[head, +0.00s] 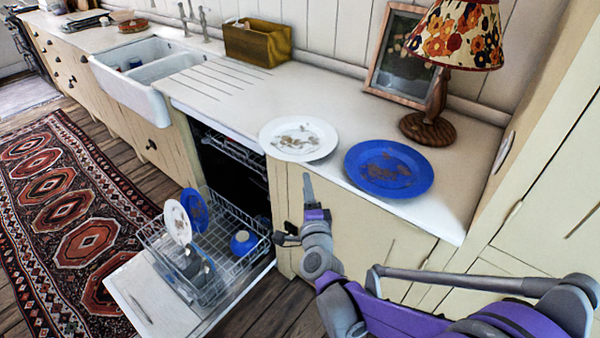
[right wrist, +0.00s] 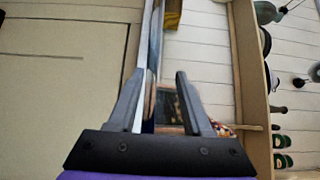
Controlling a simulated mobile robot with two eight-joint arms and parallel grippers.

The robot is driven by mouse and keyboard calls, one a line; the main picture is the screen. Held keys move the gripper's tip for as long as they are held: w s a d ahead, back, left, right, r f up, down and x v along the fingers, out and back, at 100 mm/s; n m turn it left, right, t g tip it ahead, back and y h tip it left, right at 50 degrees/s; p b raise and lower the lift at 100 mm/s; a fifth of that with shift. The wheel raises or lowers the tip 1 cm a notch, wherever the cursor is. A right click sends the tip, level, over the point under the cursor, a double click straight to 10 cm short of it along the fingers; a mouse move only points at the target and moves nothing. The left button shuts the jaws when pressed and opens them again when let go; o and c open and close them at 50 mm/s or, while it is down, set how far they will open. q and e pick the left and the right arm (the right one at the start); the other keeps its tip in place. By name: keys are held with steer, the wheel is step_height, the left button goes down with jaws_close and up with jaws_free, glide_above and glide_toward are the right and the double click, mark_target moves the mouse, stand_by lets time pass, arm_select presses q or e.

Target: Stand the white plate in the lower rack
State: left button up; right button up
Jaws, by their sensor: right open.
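A white plate (head: 298,138) with brown food marks lies flat on the counter, its near rim at the counter's front edge. The lower rack (head: 255,262) is pulled out over the open dishwasher door. In it another white plate (head: 177,222) and a blue plate (head: 194,208) stand on edge. My right gripper (head: 308,180) is open and empty just in front of the counter edge, by the white plate's near right side. In the right wrist view its fingers (right wrist: 160,74) point towards the edge-on counter; whether they touch the plate cannot be told. My left gripper is out of view.
A soiled blue plate (head: 388,168) lies to the right on the counter (head: 225,85). A lamp (head: 440,90), a picture frame (head: 395,50) and a wooden box (head: 257,42) stand behind. A blue bowl (head: 243,243) sits in the rack's right part. The dishwasher door (head: 150,305) lies low.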

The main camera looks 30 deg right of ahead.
steer(key=shift+x, duration=5.1)
steer(key=shift+d, duration=0.1)
jaws_close()
steer(key=shift+r, duration=0.15)
